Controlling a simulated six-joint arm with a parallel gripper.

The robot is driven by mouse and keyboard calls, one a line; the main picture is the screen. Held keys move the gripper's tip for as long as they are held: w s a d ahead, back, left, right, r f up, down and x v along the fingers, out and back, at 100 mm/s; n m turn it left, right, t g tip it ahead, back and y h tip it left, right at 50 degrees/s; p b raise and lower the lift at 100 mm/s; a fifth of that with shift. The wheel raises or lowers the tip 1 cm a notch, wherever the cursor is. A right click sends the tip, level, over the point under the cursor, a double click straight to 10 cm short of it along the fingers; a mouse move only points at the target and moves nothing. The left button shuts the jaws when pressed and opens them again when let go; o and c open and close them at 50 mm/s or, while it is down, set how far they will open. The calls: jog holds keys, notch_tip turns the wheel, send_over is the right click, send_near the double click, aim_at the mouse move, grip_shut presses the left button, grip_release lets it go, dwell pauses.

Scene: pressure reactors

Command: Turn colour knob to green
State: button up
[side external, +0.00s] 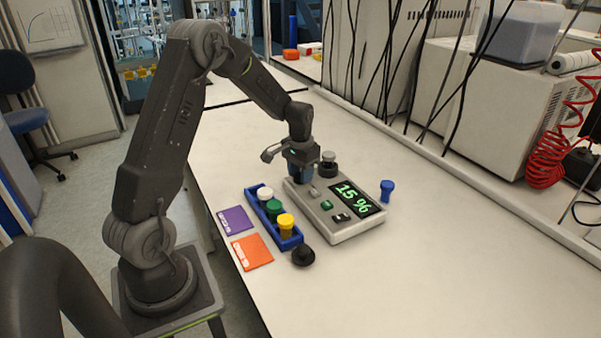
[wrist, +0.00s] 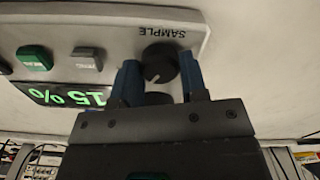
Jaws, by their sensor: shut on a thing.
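The grey device (side external: 345,232) stands on the table with a dark display (side external: 356,199) reading 15 % in green. In the wrist view a round black knob (wrist: 160,63) with a short white pointer mark sits at the device's corner, beside the upside-down word SAMPLE. My gripper (wrist: 159,70) has its blue fingers on either side of this knob and is shut on it. The pointer mark faces the lower left in the wrist view. No colour marks are visible around it.
A dark holder with a grey top (side external: 328,163) stands close behind my gripper. A blue rack (side external: 262,213) holds white, green and yellow-capped vials. A blue-capped vial (side external: 387,190), a black round piece (side external: 303,256), and purple (side external: 235,220) and orange (side external: 252,251) cards lie around.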

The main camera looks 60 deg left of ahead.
jog(key=n, duration=0.5)
jog(key=shift+n, duration=0.4)
dwell(0.3)
jog(key=o, duration=0.9)
jog(key=shift+o, duration=0.2)
notch_tip(320, 180, up, 14)
